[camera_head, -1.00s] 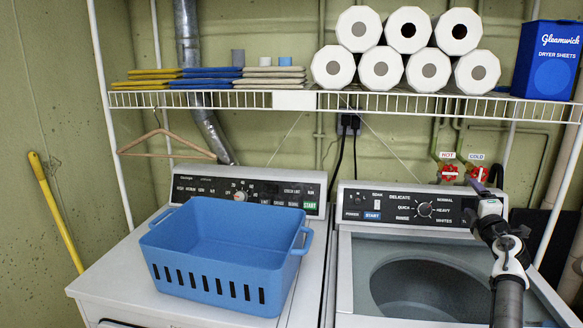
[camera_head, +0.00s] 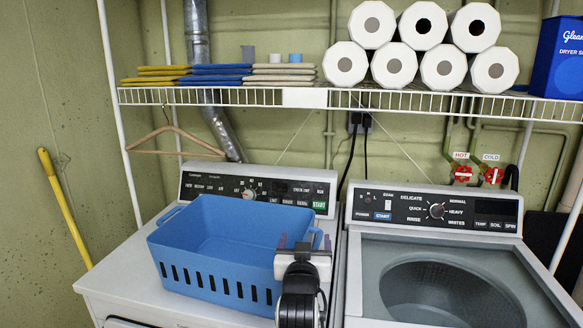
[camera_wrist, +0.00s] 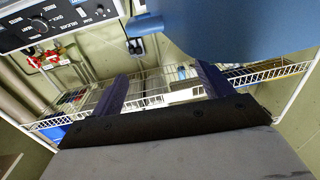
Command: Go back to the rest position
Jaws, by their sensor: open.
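My gripper (camera_head: 305,243) is upright in front of the right end of the blue basket (camera_head: 205,268), between the two machines. In the wrist view my gripper (camera_wrist: 163,88) shows its two dark purple fingers spread apart with nothing between them. The blue basket (camera_wrist: 225,30) fills the top right of the wrist view, close to the fingers. I cannot tell whether it touches them. In the head view my gripper and arm hide the basket's right front corner.
The basket stands on the white dryer (camera_head: 115,282). The washer (camera_head: 350,300), with an opening in its top, stands to the right. A wire shelf (camera_head: 420,102) holds paper rolls, folded cloths and a blue box (camera_head: 565,55). A hanger (camera_head: 175,142) hangs from it.

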